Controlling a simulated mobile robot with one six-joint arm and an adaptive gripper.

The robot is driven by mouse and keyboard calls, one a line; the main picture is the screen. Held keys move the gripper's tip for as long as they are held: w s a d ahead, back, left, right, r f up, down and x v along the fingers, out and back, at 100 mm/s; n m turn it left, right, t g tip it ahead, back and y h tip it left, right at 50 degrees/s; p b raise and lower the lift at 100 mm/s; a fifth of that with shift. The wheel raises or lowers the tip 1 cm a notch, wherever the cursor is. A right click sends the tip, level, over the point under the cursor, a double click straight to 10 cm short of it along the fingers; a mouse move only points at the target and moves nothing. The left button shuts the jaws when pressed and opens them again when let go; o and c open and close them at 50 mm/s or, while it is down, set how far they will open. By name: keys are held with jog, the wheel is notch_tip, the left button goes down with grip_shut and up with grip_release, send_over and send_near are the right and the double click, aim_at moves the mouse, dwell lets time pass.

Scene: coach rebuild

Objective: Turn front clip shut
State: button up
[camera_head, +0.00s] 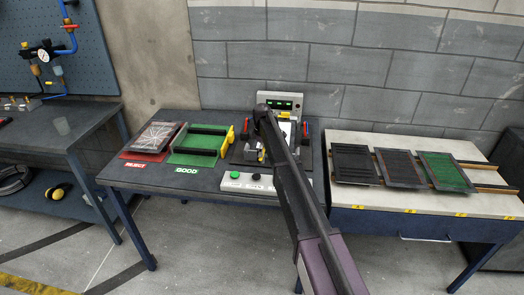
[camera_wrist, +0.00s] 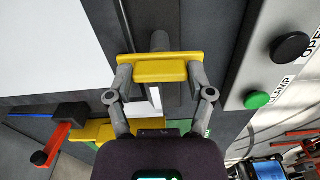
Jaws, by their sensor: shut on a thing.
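The front clip (camera_wrist: 158,72) is a yellow bar with a dark round post behind its middle, in the wrist view's upper middle. My gripper (camera_wrist: 160,80) has a finger at each end of the bar and is shut on it. In the head view, my arm covers much of the fixture (camera_head: 238,153) on the middle table, and the grip itself is hidden there. A pale flat panel (camera_wrist: 40,45) lies left of the clip in the wrist view.
A button box (camera_head: 245,182) with green and black buttons stands in front of the fixture; it also shows in the wrist view (camera_wrist: 250,75). A red lever (camera_wrist: 56,140) is at lower left there. The REJECT tray (camera_head: 130,155) and GOOD tray (camera_head: 178,160) lie left. Several framed panels (camera_head: 400,168) lie on the right bench.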

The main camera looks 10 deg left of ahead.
jog(key=shift+n, duration=0.5)
jog(key=o, duration=1.1)
jog(key=shift+m, duration=0.5)
